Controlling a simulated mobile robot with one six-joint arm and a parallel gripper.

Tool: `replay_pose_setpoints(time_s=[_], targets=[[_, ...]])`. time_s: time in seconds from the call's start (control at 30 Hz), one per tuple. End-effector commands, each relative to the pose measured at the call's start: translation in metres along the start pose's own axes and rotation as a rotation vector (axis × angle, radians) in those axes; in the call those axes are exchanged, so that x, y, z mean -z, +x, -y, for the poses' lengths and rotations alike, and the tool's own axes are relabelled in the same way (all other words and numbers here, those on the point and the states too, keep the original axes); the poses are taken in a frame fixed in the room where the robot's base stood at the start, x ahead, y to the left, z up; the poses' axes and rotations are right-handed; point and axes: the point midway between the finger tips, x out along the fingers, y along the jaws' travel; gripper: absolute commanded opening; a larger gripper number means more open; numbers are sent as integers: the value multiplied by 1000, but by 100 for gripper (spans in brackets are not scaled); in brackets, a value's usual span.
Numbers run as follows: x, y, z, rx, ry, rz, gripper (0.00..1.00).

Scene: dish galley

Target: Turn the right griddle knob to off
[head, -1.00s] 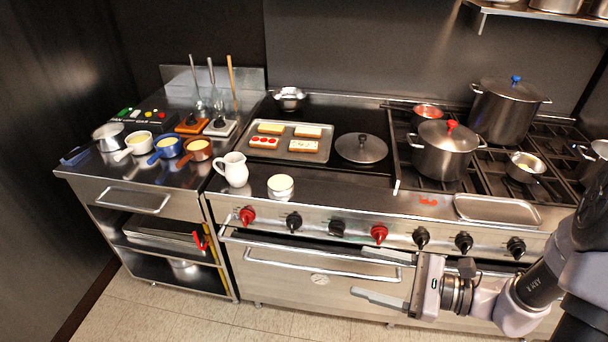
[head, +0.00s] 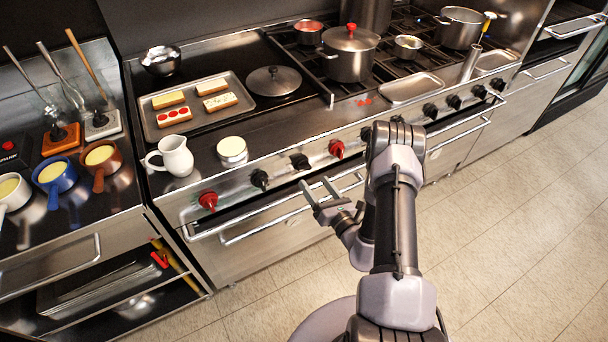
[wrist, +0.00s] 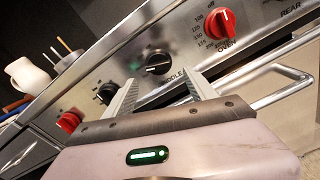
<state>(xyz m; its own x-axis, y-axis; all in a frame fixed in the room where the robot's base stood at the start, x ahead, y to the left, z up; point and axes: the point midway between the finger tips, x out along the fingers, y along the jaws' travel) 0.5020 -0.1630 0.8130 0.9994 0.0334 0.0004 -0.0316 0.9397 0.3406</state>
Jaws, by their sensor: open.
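The right griddle knob (head: 300,161) is a black knob on the range's front panel, just left of a red knob. In the wrist view this black knob (wrist: 158,62) has a pale pointer mark and printing beside it that partly reads as griddle. My gripper (head: 317,186) is open and empty, in front of and slightly below the panel near this knob. In the wrist view my gripper's two fingers (wrist: 164,82) point toward the knob, which shows beyond and between their tips. I see no contact. Another black knob (head: 260,179) sits to its left.
A red oven knob (wrist: 219,23) is close on the right, and another red knob (head: 208,201) is at the far left. The oven door handle (head: 290,208) runs below the panel. A white pitcher (head: 174,156) and a cup (head: 232,150) stand above on the ledge.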

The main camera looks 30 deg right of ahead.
Motion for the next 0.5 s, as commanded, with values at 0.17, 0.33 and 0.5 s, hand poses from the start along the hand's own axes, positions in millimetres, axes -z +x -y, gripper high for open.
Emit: replay_pose_setpoints(time_s=[0.17, 0.33, 0.5], targets=[[1, 42, -1, -4, -1, 1, 65], [0, 62, 0, -1, 0, 0, 65], [0, 66, -1, -1, 2, -1, 65]])
